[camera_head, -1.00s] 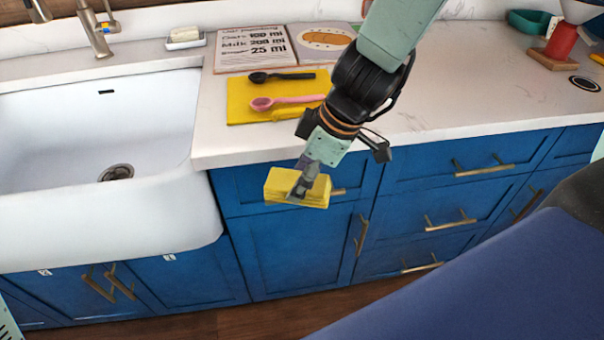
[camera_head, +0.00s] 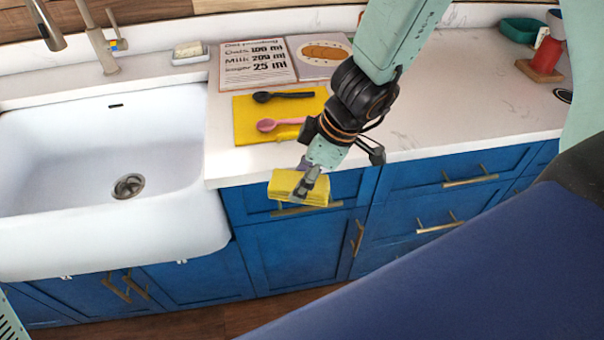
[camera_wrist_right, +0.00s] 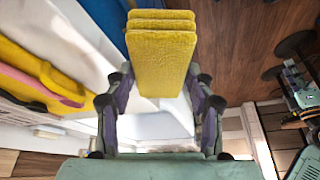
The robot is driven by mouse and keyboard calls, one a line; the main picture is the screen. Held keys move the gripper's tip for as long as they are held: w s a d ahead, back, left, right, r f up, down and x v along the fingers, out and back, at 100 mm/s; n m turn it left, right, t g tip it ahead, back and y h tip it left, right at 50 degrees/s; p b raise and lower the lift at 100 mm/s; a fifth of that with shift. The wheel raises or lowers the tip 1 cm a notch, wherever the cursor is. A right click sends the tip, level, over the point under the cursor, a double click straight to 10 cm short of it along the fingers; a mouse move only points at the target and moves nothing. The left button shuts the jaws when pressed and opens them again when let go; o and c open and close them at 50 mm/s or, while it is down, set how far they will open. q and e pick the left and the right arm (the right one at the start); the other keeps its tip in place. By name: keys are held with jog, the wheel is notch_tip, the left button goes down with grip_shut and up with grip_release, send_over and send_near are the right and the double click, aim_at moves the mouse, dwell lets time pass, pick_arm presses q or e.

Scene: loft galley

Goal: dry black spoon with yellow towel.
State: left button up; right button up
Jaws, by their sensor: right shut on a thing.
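The black spoon (camera_head: 284,96) lies on a flat yellow mat (camera_head: 244,118) on the counter, its bowl toward the left. A pink spoon (camera_head: 280,124) lies in front of it on the same mat. My right gripper (camera_head: 306,182) is shut on the folded yellow towel (camera_head: 284,184), in front of the counter edge and apart from the spoons. In the right wrist view the towel (camera_wrist_right: 162,50) stands between both fingers (camera_wrist_right: 160,100). In that view a pink spoon part (camera_wrist_right: 40,82) shows at the left. My left gripper is not in view.
A white sink (camera_head: 100,170) with a tap (camera_head: 98,40) is on the left. Behind the mat lie a recipe card (camera_head: 256,62) and a picture card (camera_head: 318,54). A soap dish (camera_head: 190,54) stands near the wall. The counter (camera_head: 470,90) right of my arm is largely clear.

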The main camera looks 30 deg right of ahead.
jog(key=w+d+r+m+p, duration=0.2)
jog(key=w+d+r+p, duration=0.2)
jog(key=w+r+p, duration=0.2)
jog(key=w+d+r+m+t+h+p, duration=0.1)
jog(key=w+d+r+m+p, duration=0.2)
jog(key=w+d+r+p, duration=0.2)
jog(key=shift+w+r+p, duration=0.8)
jog(key=shift+w+p, duration=0.85)
jog(key=shift+w, duration=0.25)
